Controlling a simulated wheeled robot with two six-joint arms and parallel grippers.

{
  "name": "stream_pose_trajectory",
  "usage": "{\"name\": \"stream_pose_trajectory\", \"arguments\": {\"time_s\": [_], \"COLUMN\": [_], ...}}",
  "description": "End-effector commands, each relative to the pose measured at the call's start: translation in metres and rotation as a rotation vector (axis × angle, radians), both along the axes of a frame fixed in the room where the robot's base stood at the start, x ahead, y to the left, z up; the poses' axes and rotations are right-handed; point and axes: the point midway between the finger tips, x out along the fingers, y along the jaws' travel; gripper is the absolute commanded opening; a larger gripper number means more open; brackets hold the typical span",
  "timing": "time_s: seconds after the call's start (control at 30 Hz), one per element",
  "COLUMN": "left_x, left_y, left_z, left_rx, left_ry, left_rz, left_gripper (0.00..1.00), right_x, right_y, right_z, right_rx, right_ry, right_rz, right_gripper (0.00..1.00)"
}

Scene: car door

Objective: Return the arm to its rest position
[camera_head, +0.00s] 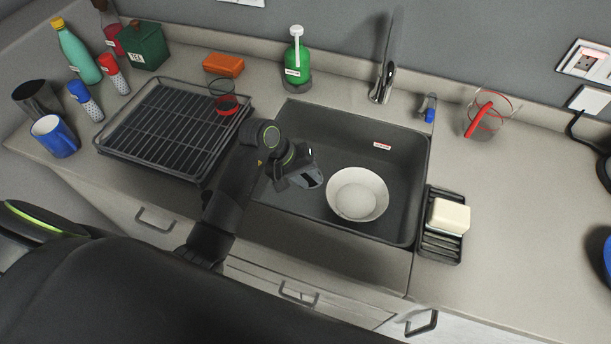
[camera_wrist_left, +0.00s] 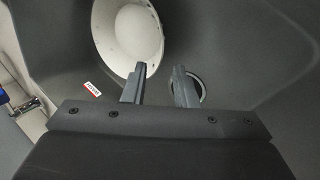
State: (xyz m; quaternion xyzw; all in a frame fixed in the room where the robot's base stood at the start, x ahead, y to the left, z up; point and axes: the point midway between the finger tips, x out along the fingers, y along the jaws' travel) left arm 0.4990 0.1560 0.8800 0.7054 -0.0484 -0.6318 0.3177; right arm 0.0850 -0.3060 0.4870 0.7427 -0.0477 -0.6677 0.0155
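My left arm comes in from the left in the head view, reaching over the front edge of the dark sink (camera_head: 400,150). My left gripper (camera_head: 312,180) is over the sink's left part, left of a white bowl (camera_head: 357,194) lying in the basin. In the left wrist view, the two fingers of the left gripper (camera_wrist_left: 160,72) stand apart with nothing between them. The bowl (camera_wrist_left: 128,35) shows just beyond the fingertips, beside the drain (camera_wrist_left: 200,88). I cannot tell whether the left finger touches the bowl. My right gripper is in neither view.
A black dish rack (camera_head: 165,130) stands left of the sink, with a red-based glass (camera_head: 226,103). A green soap bottle (camera_head: 296,62) and faucet (camera_head: 382,84) stand behind. A soap holder (camera_head: 436,243) and glass pitcher (camera_head: 487,115) are right. The right counter's middle is clear.

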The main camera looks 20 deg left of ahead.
Motion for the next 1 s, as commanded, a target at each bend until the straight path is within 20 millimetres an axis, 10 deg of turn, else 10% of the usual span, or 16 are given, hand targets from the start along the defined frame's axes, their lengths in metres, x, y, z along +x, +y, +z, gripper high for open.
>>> {"name": "stream_pose_trajectory", "arguments": {"time_s": [0.77,1.0], "left_x": [-0.003,-0.003], "left_y": [0.006,0.006], "left_z": [0.013,0.050], "left_rx": [0.000,0.000], "left_ry": [0.000,0.000], "left_rz": [-0.001,-0.001], "left_gripper": [0.26,0.26], "right_x": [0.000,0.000], "right_y": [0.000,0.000], "right_z": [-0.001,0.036], "right_rx": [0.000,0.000], "right_ry": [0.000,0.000], "right_rz": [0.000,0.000], "right_gripper": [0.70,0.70]}}
